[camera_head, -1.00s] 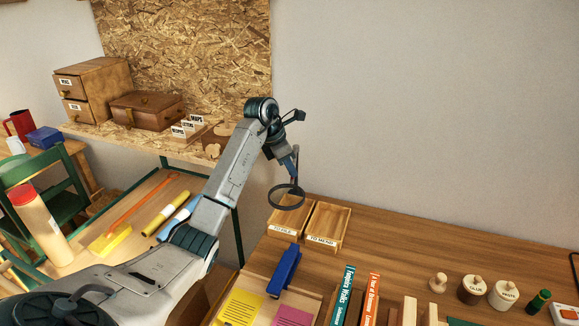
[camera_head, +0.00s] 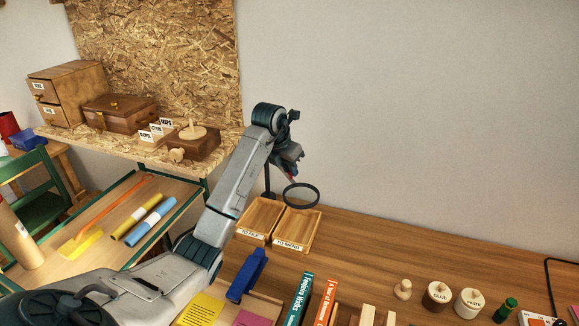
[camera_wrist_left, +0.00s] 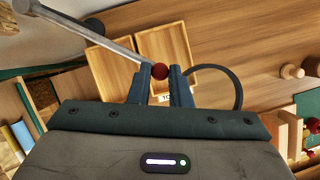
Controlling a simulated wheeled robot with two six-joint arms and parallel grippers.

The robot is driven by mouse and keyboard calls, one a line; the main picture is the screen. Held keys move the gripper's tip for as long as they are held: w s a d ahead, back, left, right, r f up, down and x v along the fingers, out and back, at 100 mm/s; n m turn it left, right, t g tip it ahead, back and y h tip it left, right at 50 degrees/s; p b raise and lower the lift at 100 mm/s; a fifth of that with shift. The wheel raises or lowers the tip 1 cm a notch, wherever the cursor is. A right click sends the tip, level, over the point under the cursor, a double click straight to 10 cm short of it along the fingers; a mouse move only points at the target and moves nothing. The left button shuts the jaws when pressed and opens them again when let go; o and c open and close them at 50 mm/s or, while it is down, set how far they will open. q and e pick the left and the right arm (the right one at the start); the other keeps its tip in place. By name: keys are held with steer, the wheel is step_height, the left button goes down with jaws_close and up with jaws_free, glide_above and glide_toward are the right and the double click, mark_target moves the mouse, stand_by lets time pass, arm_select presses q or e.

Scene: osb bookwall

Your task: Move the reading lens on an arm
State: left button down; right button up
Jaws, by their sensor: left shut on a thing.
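The reading lens is a black ring (camera_head: 318,195) on an arm, at the back of the desk near the wall, seen above the tray marked TO MEND. A dark post (camera_head: 267,182) stands behind the trays. My left gripper (camera_head: 291,174) is just above the ring, with a bit of red at its fingers. In the left wrist view, the fingers (camera_wrist_left: 160,76) are shut on a red knob (camera_wrist_left: 160,70). A grey rod (camera_wrist_left: 80,28) runs to the knob from upper left, and the ring (camera_wrist_left: 241,90) is at right. My right gripper is out of view.
Two wooden trays, TO FILE (camera_head: 244,234) and TO MEND (camera_head: 277,244), lie below the lens. A blue stapler (camera_head: 247,276), upright books (camera_head: 300,298) and glue and paste jars (camera_head: 438,295) stand in front and right. The desk behind the jars is clear.

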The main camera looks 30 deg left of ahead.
arm_select(q)
steer(key=shift+w+d, duration=0.15)
steer(key=shift+w, duration=0.1)
steer(key=c, duration=1.3)
jaws_free()
steer(key=shift+c, duration=0.2)
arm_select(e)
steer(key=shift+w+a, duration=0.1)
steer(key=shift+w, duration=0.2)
